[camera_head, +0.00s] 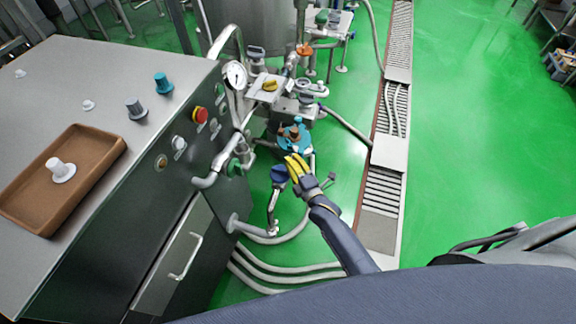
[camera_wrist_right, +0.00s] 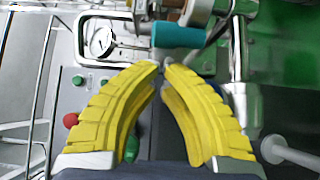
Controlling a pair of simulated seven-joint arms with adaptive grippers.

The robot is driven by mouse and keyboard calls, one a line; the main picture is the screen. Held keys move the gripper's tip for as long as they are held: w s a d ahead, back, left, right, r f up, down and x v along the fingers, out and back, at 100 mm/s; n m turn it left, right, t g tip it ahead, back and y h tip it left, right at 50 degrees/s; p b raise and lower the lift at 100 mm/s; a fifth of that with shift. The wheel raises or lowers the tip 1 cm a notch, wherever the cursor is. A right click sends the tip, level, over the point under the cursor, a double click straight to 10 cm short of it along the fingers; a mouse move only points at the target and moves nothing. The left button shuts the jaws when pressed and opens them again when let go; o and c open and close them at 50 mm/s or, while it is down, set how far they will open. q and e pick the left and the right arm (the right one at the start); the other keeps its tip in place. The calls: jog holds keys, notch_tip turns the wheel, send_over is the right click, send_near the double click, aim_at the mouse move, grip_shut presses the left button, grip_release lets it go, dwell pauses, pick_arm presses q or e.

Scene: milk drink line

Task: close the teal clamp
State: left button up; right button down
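A teal round part (camera_head: 295,133), which looks like the teal clamp, sits on the pipework right of the steel cabinet. In the right wrist view a teal cylindrical piece (camera_wrist_right: 180,35), likely its handle or knob, lies just beyond the fingertips. My right gripper (camera_head: 294,160) has yellow fingers and reaches up to the near side of the teal part. In the wrist view the right fingertips (camera_wrist_right: 162,66) are almost together, with only a narrow gap and nothing clearly held. Whether they touch the teal piece I cannot tell. My left gripper is not in view.
The steel cabinet (camera_head: 110,80) with knobs, a red button (camera_head: 200,114) and a brown tray (camera_head: 65,180) stands left. A gauge (camera_head: 236,75), pipes and a blue-handled valve (camera_head: 279,174) crowd the gripper. Hoses (camera_head: 290,268) run below. Green floor lies open at right.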

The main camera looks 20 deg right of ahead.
jog(key=shift+w+d, duration=0.1)
jog(key=shift+d, duration=0.15)
jog(key=shift+d, duration=0.1)
dwell(0.3)
jog(key=shift+d+n+y, duration=0.15)
jog(key=shift+n+y, duration=0.15)
jog(key=shift+y, duration=0.2)
